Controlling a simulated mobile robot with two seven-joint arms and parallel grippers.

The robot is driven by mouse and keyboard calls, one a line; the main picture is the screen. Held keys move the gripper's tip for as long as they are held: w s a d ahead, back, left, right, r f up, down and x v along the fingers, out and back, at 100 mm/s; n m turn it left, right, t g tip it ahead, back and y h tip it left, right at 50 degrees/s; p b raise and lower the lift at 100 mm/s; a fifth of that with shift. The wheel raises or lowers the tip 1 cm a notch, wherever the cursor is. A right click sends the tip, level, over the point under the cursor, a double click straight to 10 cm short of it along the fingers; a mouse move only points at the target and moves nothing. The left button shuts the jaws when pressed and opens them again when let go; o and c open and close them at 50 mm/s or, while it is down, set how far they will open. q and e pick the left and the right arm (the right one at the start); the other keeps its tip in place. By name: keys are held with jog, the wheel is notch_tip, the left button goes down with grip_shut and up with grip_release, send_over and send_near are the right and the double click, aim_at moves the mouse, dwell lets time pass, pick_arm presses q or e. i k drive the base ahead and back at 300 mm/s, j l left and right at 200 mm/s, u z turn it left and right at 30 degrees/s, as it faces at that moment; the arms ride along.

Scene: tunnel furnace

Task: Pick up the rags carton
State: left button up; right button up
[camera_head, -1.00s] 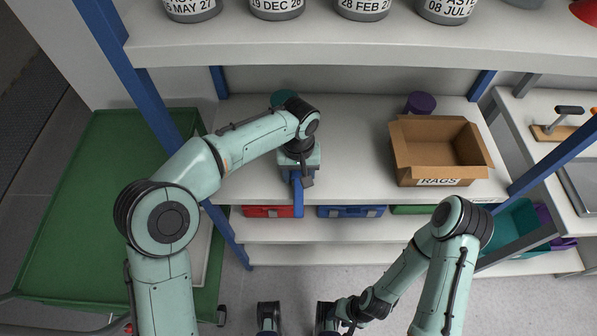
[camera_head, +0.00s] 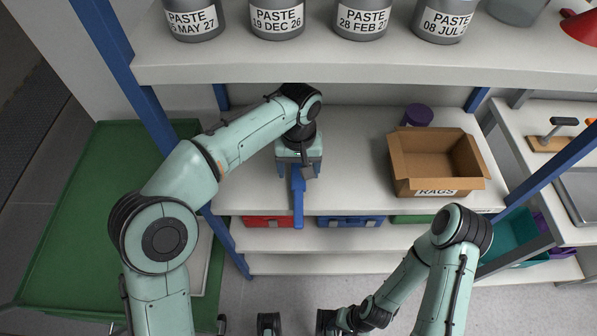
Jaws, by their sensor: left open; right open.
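The rags carton (camera_head: 436,188) is an open-topped brown cardboard box with a white "RAGS" label on its front. It stands upright toward the right of the middle shelf, flaps spread, and I see no contents. My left gripper (camera_head: 298,205) is open and empty. It points toward the front of the same shelf, well left of the carton and apart from it, with its fingers nearly edge-on. My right arm bends down in front of the shelving, with its wrist low at the bottom edge; I cannot make out its jaws.
A purple container (camera_head: 417,115) stands close behind the carton. The upper shelf (camera_head: 340,66) carries several grey paste tubs above. Blue posts flank the shelving. Red (camera_head: 268,221) and blue (camera_head: 350,221) boxes sit below. The shelf between my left gripper and the carton is clear.

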aim_at(424, 162)
jog(key=k, duration=1)
